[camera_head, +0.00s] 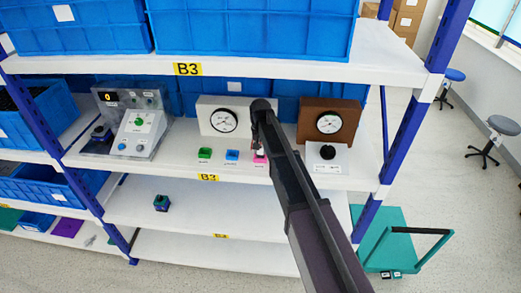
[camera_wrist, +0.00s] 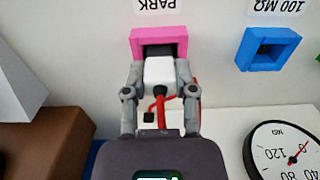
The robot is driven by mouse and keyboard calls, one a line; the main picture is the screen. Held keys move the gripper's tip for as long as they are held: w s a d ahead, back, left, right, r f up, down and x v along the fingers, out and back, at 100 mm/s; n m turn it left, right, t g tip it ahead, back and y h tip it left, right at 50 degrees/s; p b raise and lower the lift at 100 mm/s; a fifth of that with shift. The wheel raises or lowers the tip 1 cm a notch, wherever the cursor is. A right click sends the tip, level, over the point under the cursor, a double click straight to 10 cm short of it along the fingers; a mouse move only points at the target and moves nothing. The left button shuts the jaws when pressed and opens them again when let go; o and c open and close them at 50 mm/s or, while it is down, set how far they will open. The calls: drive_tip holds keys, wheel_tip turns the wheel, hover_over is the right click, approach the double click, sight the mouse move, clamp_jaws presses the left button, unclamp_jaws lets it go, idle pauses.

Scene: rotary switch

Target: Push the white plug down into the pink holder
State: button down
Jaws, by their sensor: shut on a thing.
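The white plug (camera_wrist: 159,73) is between the two grey fingers of my gripper (camera_wrist: 160,66) in the wrist view, with a red cable at its near end. My gripper is shut on the plug. The pink holder (camera_wrist: 160,34), labelled PARK, is a square frame right at the plug's far end. The plug overlaps the holder's near side and its dark opening; I cannot tell how deep it sits. In the head view the pink holder (camera_head: 260,161) shows just below my gripper (camera_head: 259,148), and my arm hides much around it.
A blue holder (camera_wrist: 267,48) labelled 100 MΩ stands beside the pink one, and a green holder (camera_head: 205,153) further left in the head view. A white meter (camera_head: 224,120) and a brown meter (camera_head: 330,121) stand behind. The upper shelf (camera_head: 270,68) overhangs the area.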

sight(262, 147)
drive_tip(key=shift+f+b, duration=0.3)
drive_tip(key=shift+f, duration=0.05)
drive_tip(key=shift+c, duration=1.7)
unclamp_jaws()
drive_tip(key=shift+r, duration=0.15)
wheel_tip(262, 147, up, 9)
drive_tip(key=p, duration=0.9)
drive_tip(key=shift+s+d+f, duration=0.15)
drive_tip(key=shift+d+f, duration=0.1)
drive_tip(key=s+d+f+b, duration=0.6)
drive_tip(key=s+d, duration=0.5)
drive_tip(key=s, duration=0.1)
drive_tip(key=s+d+f+b, duration=0.7)
drive_tip(key=s+d, duration=0.5)
drive_tip(key=s, duration=0.1)
drive_tip(key=shift+d+f, duration=0.15)
